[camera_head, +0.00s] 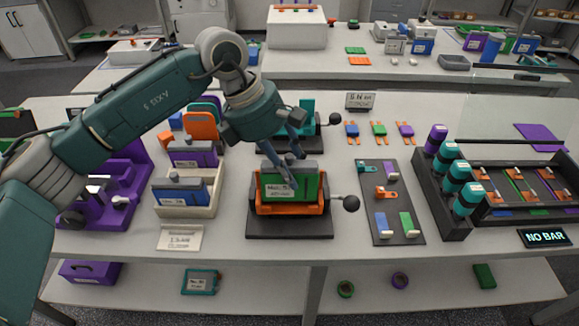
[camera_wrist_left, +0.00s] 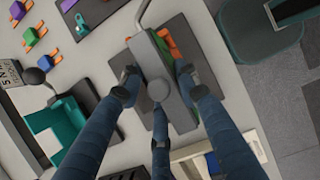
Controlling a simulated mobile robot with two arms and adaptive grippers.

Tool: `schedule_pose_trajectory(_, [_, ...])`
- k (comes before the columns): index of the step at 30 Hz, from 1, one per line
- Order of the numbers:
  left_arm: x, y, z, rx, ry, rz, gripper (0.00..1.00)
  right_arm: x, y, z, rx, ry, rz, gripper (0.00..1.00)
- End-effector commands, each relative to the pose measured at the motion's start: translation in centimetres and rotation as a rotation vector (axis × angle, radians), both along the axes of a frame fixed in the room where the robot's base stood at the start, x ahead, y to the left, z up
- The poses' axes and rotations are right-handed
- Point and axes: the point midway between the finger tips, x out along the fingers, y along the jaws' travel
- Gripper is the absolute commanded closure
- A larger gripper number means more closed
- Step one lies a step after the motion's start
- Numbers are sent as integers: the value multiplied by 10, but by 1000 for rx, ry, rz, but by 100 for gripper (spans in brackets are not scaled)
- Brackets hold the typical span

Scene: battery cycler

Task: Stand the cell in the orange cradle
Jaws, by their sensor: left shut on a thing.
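The cell (camera_head: 279,188) is green with a grey top and a white label. It stands upright at the orange cradle (camera_head: 290,209), its lower edge behind the cradle's front wall; whether it rests on the cradle floor is hidden. My left gripper (camera_head: 293,168) comes down from above and is shut on the cell's top. In the left wrist view the fingers close around the cell's grey top (camera_wrist_left: 160,75), with its round cap between them, and part of the orange cradle (camera_wrist_left: 168,42) shows beyond. My right gripper is out of view.
The cradle's dark base (camera_head: 290,230) has a lever with a black ball (camera_head: 351,204) on its right. A teal cradle (camera_head: 307,112) stands behind. A beige tray (camera_head: 190,209) with blue and purple cells is at left. A dark board (camera_head: 391,225) with coloured tabs lies at right.

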Motion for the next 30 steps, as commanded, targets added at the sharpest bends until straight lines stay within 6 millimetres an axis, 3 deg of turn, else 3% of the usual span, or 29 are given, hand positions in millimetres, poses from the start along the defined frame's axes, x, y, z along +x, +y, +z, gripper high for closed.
schedule_pose_trajectory(14, [-3,1,-9,7,10,-3,100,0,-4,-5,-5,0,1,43])
schedule_pose_trajectory(15, [-3,1,-9,8,10,-3,62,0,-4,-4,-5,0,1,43])
schedule_pose_trajectory(18, [-3,1,-9,8,11,-3,46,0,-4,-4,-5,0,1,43])
schedule_pose_trajectory(30, [-2,4,-8,12,11,1,46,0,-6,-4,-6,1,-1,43])
